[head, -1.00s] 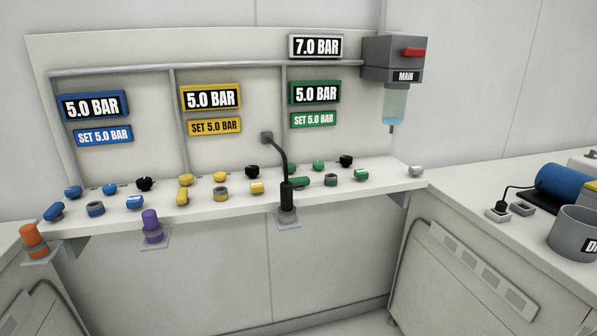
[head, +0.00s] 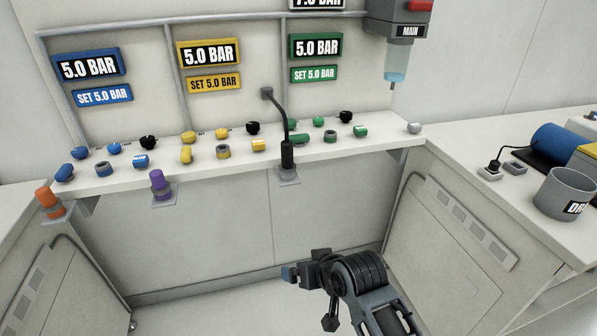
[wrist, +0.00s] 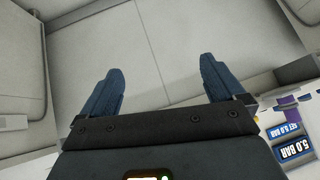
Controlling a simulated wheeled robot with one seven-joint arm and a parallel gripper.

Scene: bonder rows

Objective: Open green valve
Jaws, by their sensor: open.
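The green row lies at the right part of the long white shelf in the head view. It has an elongated green handle (head: 300,139) just right of the black cable, a round green knob (head: 319,121) behind it, a grey ring with green (head: 330,138) and a green fitting (head: 360,131). No label marks which is the valve. The green display (head: 316,46) above reads 5.0 BAR, and its plate (head: 314,74) reads SET 5.0 BAR. My gripper (head: 288,273) is low in front of the shelf, apart from it. In the wrist view my gripper (wrist: 161,68) is open and empty.
A black plug (head: 288,155) with a bent cable stands at the shelf's front, beside the green handle. Yellow parts (head: 222,134) and blue parts (head: 114,149) sit further left. A purple-topped post (head: 157,182) protrudes from the front edge. Floor below is clear.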

